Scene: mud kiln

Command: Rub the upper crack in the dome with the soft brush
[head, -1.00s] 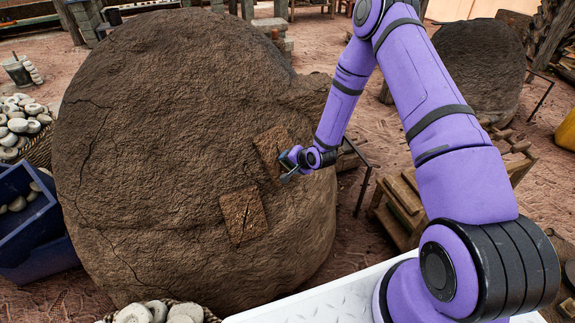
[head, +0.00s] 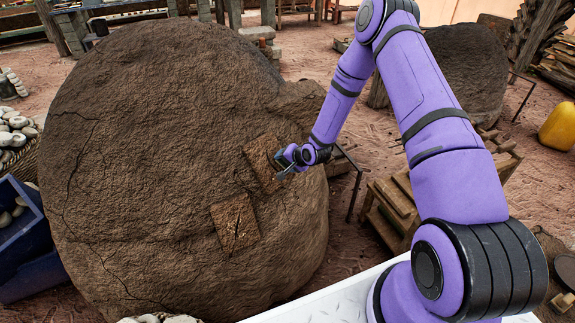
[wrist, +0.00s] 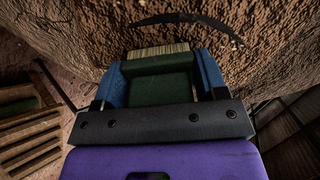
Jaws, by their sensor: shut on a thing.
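The large brown mud dome (head: 150,150) fills the left and middle of the head view. Two lighter rough patches sit on its right face, an upper patch (head: 257,158) and a lower patch (head: 236,225). The lower one has a dark crack. My gripper (head: 281,163) is at the upper patch and covers part of it. In the wrist view my gripper (wrist: 160,76) has its blue fingers shut on a soft brush (wrist: 160,88) with a dark green body and pale bristles. A dark curved crack (wrist: 185,18) lies just beyond the bristles. I cannot tell whether they touch the surface.
Thin cracks run down the dome's left side. A blue bin (head: 22,235) and pale stones (head: 14,130) stand at the left. A wooden crate (head: 395,205) and thin metal stand (head: 355,190) are right of the dome. A yellow container (head: 559,127) is far right.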

